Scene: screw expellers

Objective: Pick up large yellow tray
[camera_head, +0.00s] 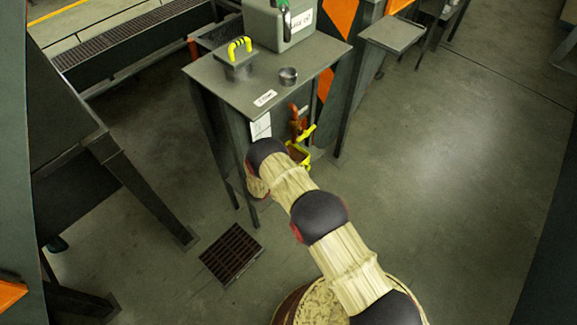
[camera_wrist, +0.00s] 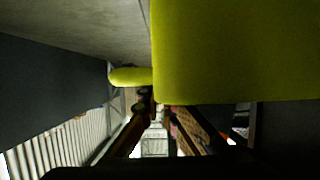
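The large yellow tray (camera_head: 299,153) sits low at the side of the grey machine in the head view, partly hidden behind my arm. In the wrist view a big yellow surface of the tray (camera_wrist: 235,50) fills the upper right, very close to the camera. A rounded yellow bar (camera_wrist: 130,77) juts out to its left. My gripper (camera_wrist: 157,103) shows below them, its two fingers converging close to the yellow edge. Whether the fingers pinch the tray or only lie beside it is unclear. The fingers cannot be made out in the head view.
A floor grate (camera_head: 232,254) lies at lower left. Open floor (camera_head: 430,170) lies to the right.

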